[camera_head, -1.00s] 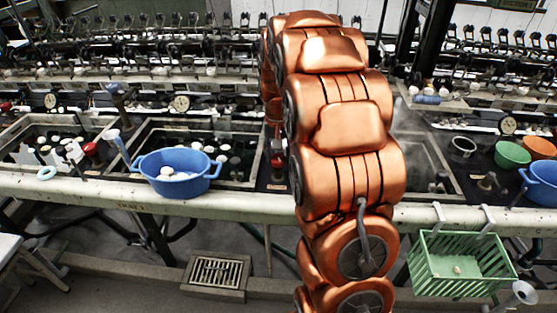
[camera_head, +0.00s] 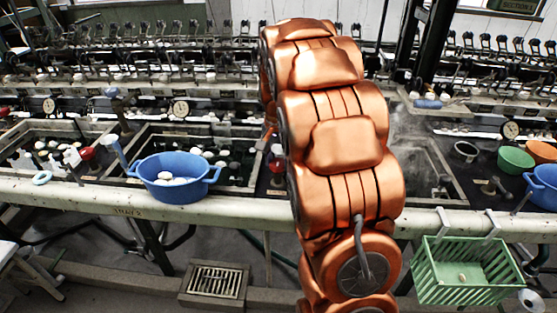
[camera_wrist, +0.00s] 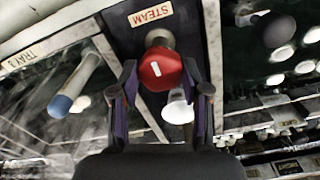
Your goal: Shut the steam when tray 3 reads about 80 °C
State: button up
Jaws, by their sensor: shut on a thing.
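In the wrist view a red steam knob (camera_wrist: 160,69) with a short white mark sits below a STEAM label (camera_wrist: 151,14). My gripper (camera_wrist: 168,88) has its two dark fingers on either side of the knob and is shut on it. A TRAY label (camera_wrist: 22,57) shows at the left; its number is hard to read. In the head view my copper arm hides my gripper and part of the tray (camera_head: 440,172) at right, where faint steam hangs. No dial for that tray can be read.
A blue basin (camera_head: 148,180) with white cocoons sits on the bench left of my arm. A green basket (camera_head: 440,285) hangs at the front right, and a green bowl (camera_head: 515,158) stands behind it. Dial gauges (camera_head: 180,109) farther left are too small to read.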

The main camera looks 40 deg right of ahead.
aim_at(279, 163)
jog(key=o, duration=1.1)
jog(key=shift+o, duration=0.2)
jog(key=shift+r, duration=0.1)
notch_tip(279, 163, up, 12)
jog(key=shift+s, duration=0.1)
